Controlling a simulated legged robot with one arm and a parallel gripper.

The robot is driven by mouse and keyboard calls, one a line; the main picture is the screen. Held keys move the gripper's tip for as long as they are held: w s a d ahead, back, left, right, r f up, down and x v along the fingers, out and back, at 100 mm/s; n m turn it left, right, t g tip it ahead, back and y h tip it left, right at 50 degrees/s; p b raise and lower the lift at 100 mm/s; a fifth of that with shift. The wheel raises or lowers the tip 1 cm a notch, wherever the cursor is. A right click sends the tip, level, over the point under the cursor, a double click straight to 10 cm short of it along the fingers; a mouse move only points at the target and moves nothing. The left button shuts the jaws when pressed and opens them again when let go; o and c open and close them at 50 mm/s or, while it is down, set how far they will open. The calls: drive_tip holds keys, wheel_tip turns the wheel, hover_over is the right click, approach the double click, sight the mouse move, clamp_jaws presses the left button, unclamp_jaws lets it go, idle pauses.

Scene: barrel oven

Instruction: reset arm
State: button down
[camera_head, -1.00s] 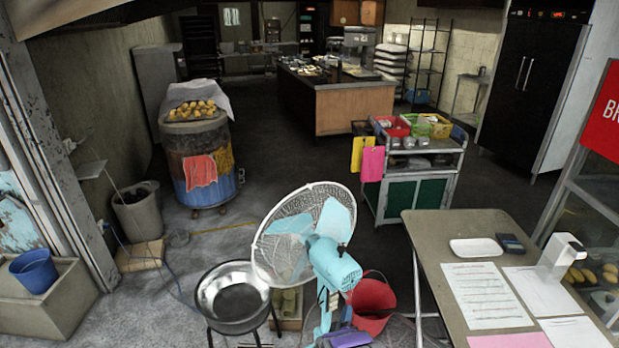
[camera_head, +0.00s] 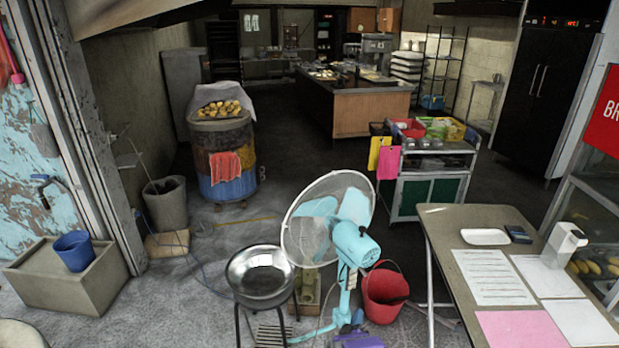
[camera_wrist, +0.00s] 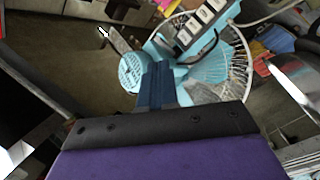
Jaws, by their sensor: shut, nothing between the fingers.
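My gripper (camera_wrist: 157,75) shows in the wrist view as dark blue fingers close together beyond a black bar and a purple body. It is shut with nothing between the fingers. Beyond the fingers in that view is the light blue fan (camera_wrist: 140,73) with its white wire cage. In the head view, a small purple part of my arm shows at the bottom edge, below the fan (camera_head: 355,243). The rest of the arm is out of that view.
A metal bowl on a stand (camera_head: 260,273) and a red bucket (camera_head: 384,292) flank the fan. A table (camera_head: 457,221) with papers is at right. A barrel oven (camera_head: 224,160) with bread on top stands behind left. Grey floor (camera_head: 180,305) is open at front left.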

drive_tip(key=w+a+r+m+g+y, duration=0.15)
drive_tip(key=w+r+g+y, duration=0.35)
drive_tip(key=r, duration=0.8)
drive_tip(key=s+a+r+m+g, duration=0.15)
drive_tip(key=s+r+g, duration=0.25)
drive_tip(key=s+r, duration=0.6)
drive_tip(key=s+r+m+g, duration=0.1)
drive_tip(key=s+r+g, duration=0.2)
drive_tip(key=s, duration=1.3)
drive_tip(key=s+r+m+g, duration=0.1)
drive_tip(key=s+r+g, duration=0.3)
drive_tip(key=s+r, duration=0.5)
drive_tip(key=s+r+g+y, duration=0.1)
drive_tip(key=s+r+g, duration=0.2)
drive_tip(key=s, duration=2.2)
wheel_tip(320, 180, up, 4)
drive_tip(key=shift+f+m, duration=0.2)
drive_tip(key=shift+m, duration=0.2)
